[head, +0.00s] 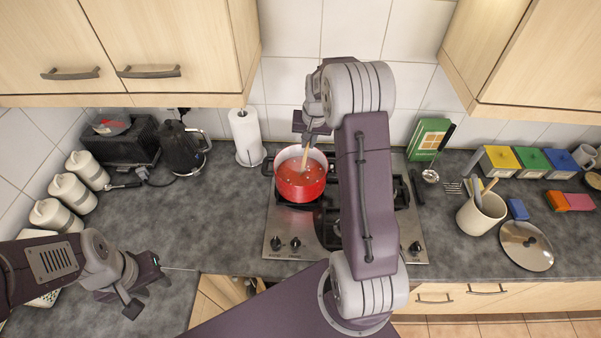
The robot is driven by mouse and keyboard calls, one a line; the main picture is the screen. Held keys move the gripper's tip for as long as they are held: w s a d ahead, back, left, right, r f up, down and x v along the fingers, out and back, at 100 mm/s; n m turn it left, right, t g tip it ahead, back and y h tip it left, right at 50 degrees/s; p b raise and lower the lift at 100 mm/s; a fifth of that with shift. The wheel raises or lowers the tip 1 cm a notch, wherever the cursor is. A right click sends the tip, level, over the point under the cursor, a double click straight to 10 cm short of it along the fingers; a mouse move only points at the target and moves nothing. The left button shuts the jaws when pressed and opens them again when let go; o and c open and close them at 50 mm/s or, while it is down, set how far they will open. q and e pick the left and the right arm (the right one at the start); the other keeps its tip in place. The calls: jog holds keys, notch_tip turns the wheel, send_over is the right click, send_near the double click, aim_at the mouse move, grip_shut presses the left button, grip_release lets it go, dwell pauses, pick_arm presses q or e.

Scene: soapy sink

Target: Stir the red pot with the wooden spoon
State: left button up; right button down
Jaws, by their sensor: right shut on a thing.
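The red pot (300,193) stands on the left part of the hob (283,226), uncovered, with red contents that show small bits. The wooden spoon (305,158) slants down into the pot, its lower end hidden in the contents. My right gripper (308,133) is above the pot's back edge, shut on the spoon's handle; its fingers are partly hidden by my arm. My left gripper (144,289) is low at the left, over the front of the worktop, far from the pot. It looks open and empty.
A paper towel roll (245,137) and a black kettle (182,149) stand left of the pot. A utensil crock (480,213) and a glass lid (525,246) are at the right.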

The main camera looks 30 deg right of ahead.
jog(key=shift+s+a, duration=0.35)
jog(key=shift+s, duration=0.4)
jog(key=shift+w+r, duration=0.1)
notch_tip(320, 180, up, 12)
jog(key=p, duration=0.9)
jog(key=shift+r, duration=0.1)
